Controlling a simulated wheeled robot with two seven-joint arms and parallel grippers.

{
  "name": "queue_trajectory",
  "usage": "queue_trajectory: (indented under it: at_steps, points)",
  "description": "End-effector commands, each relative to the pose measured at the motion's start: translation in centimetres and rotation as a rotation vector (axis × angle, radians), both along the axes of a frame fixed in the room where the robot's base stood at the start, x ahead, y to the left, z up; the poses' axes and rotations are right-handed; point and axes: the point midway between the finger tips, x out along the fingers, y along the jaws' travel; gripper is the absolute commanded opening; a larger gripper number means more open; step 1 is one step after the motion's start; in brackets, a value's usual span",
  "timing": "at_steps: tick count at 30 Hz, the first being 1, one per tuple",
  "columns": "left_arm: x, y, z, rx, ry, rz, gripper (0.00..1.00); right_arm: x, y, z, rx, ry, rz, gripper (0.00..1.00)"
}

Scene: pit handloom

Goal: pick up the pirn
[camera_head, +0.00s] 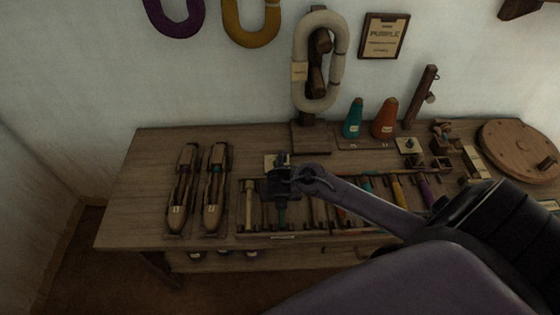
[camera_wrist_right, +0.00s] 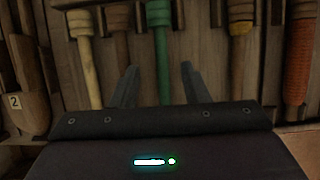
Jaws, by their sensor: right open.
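Several pirns lie side by side in a slotted wooden tray (camera_head: 262,235) on the table. A green pirn (camera_wrist_right: 160,45) is in the middle of the right wrist view, and its lower part shows under my gripper in the head view (camera_head: 282,216). My right gripper (camera_wrist_right: 160,72) is open and empty, with one finger on each side of the green pirn's line. It is over the tray's left part in the head view (camera_head: 281,190). I cannot tell how far above the pirn the fingertips are. A pale yellow pirn (camera_wrist_right: 83,50) lies to the left. My left gripper is out of view.
Two wooden shuttles (camera_head: 182,192) (camera_head: 214,190) lie left of the tray. Behind it stand a yarn hank on a post (camera_head: 339,62), a teal cone (camera_head: 353,120) and an orange cone (camera_head: 385,121). A round wooden disc (camera_head: 510,145) is at far right. The table's left front is bare.

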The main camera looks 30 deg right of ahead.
Motion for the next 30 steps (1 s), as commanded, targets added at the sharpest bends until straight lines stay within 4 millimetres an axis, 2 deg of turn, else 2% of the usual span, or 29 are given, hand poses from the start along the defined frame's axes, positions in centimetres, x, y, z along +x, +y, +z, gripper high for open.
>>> queue_trajectory:
  at_steps: [3,6,12,15,24,30]
  points:
    - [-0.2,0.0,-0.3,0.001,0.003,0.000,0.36,0.5,-0.8,-1.9,-0.001,0.002,-0.002,0.41]
    - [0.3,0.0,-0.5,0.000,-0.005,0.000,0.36,0.9,-1.0,-2.8,0.000,0.001,-0.001,0.41]
    - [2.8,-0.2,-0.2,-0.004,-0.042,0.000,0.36,1.1,-1.1,-3.2,-0.001,-0.001,0.000,0.41]
    - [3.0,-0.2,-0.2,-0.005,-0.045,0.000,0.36,1.1,-1.1,-3.2,0.000,0.000,0.000,0.41]
    - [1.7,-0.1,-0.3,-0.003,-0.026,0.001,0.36,1.0,-1.1,-3.2,0.000,0.000,-0.001,0.02]
    - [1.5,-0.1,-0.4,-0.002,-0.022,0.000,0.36,1.0,-1.1,-3.2,0.000,0.000,-0.001,0.00]
